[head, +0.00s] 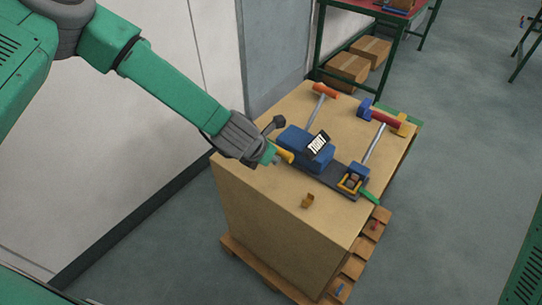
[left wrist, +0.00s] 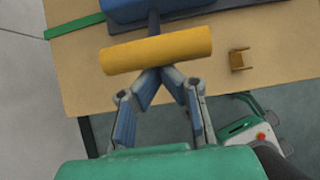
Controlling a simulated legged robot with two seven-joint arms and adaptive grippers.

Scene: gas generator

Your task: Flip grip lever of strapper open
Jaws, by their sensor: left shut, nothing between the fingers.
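The strapper (head: 310,150) is a blue tool with a white-on-black label on a dark base, lying on top of a large cardboard box. Its yellow grip lever (head: 285,155) points toward my left gripper (head: 271,155). In the left wrist view the yellow cylinder of the lever (left wrist: 155,50) lies across the picture on a dark stem, before the blue body (left wrist: 175,9). The fingers of my left gripper (left wrist: 160,72) are shut and empty, tips meeting at the lever's near side. Whether they touch it I cannot tell. My right gripper is not in view.
The cardboard box (head: 285,235) stands on a wooden pallet (head: 352,262). A small tan clip (head: 308,201) lies near the strapper. An orange-handled tool (head: 325,90) and a red-handled tool (head: 385,118) lie behind it. A green strap end (head: 370,197) hangs by the edge.

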